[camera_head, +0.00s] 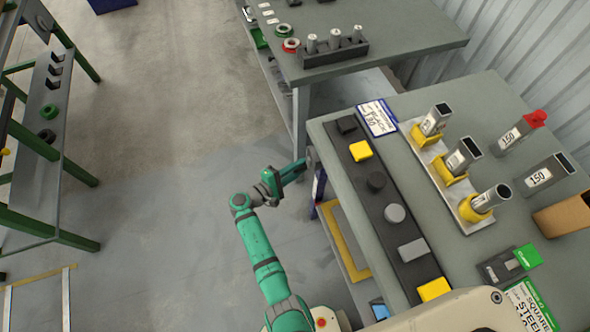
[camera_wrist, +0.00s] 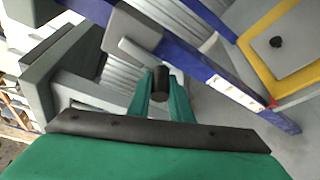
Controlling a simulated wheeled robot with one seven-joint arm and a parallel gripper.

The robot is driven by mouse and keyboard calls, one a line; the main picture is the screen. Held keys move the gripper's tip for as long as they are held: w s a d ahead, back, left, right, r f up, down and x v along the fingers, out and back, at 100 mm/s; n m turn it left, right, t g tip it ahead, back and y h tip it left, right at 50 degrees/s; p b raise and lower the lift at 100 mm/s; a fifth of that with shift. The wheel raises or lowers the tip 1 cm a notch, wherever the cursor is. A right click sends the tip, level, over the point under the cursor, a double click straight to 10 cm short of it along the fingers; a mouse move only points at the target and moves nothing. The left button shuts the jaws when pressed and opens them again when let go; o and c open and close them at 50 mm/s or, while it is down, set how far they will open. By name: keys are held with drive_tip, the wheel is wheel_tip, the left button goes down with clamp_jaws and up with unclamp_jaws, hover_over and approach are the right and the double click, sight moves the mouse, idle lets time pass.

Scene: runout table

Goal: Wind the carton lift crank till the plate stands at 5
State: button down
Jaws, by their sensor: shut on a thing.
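My gripper (camera_head: 297,168) is at the left side of the right-hand table, low beside the carton lift. In the wrist view its green fingers (camera_wrist: 161,98) are shut on the dark crank handle (camera_wrist: 160,79). The handle stands out from the grey crank arm (camera_wrist: 133,50). Behind it runs the lift's blue post (camera_wrist: 199,68) with a pale scale strip (camera_wrist: 236,91); the figures are too small to read. A small red mark (camera_wrist: 270,103) shows near the strip's end. The grey lift plate (camera_wrist: 292,50) with a yellow border is beside the post; its yellow edge (camera_head: 346,243) shows in the head view.
Another grey table (camera_head: 420,42) stands behind. A green-framed rack (camera_head: 45,140) is at left. The floor between is open.

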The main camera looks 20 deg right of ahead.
drive_tip(key=shift+w+d+r+m, duration=0.2)
drive_tip(key=shift+w+m, duration=0.05)
drive_tip(key=shift+m, duration=0.35)
drive_tip(key=shift+t, duration=0.3)
drive_tip(key=c, duration=1.6)
unclamp_jaws()
drive_tip(key=shift+a, duration=0.1)
drive_tip(key=shift+a, duration=0.1)
drive_tip(key=shift+s+a, duration=0.1)
drive_tip(key=shift+a, duration=0.2)
drive_tip(key=v, duration=1)
drive_tip(key=shift+f, duration=0.1)
